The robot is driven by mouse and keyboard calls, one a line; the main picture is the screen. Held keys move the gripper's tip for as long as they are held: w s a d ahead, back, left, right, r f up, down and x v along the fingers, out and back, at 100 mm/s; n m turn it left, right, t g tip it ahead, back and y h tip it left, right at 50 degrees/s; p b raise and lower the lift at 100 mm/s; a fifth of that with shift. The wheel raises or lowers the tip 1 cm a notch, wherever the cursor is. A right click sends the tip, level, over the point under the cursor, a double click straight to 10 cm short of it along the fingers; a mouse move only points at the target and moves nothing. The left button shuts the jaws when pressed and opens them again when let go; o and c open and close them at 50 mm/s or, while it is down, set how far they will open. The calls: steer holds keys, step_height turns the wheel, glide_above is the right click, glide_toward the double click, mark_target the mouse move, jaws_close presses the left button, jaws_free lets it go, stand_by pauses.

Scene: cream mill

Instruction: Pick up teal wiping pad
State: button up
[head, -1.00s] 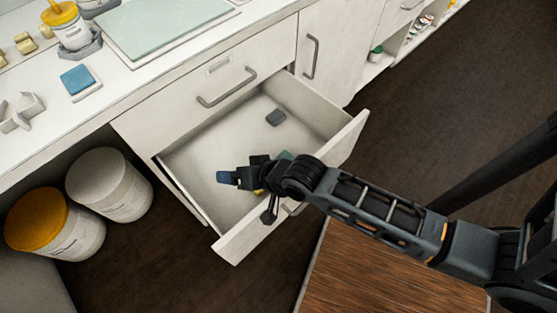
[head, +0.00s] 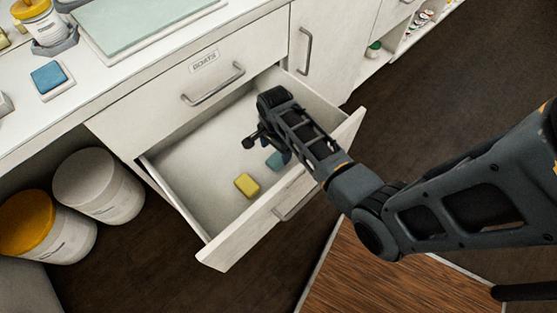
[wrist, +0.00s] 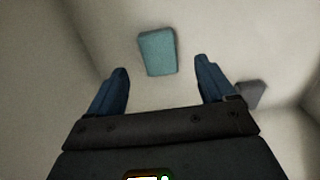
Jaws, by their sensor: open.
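The teal wiping pad (head: 276,160) lies in the open drawer (head: 176,172), partly hidden behind my arm in the head view. In the wrist view the teal pad (wrist: 157,52) lies flat on the drawer floor, ahead of and between the two blue fingertips. My gripper (wrist: 162,70) is open and empty, above the drawer floor and apart from the pad. In the head view my arm covers most of the gripper.
A yellow pad (head: 247,186) lies near the drawer's front. A dark grey pad (wrist: 250,95) lies right of my right finger in the wrist view. A blue pad (head: 48,76) is on the counter. Drawer walls surround the gripper. Tubs (head: 98,184) stand below the counter.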

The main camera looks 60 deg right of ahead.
mark_target(277, 159)
step_height(277, 159, down, 5)
steer(key=shift+s+d+f+b, duration=0.1)
steer(key=shift+s+d+b, duration=0.05)
steer(key=shift+b, duration=0.3)
steer(key=c, duration=1.1)
step_height(277, 159, up, 10)
steer(key=p, duration=0.2)
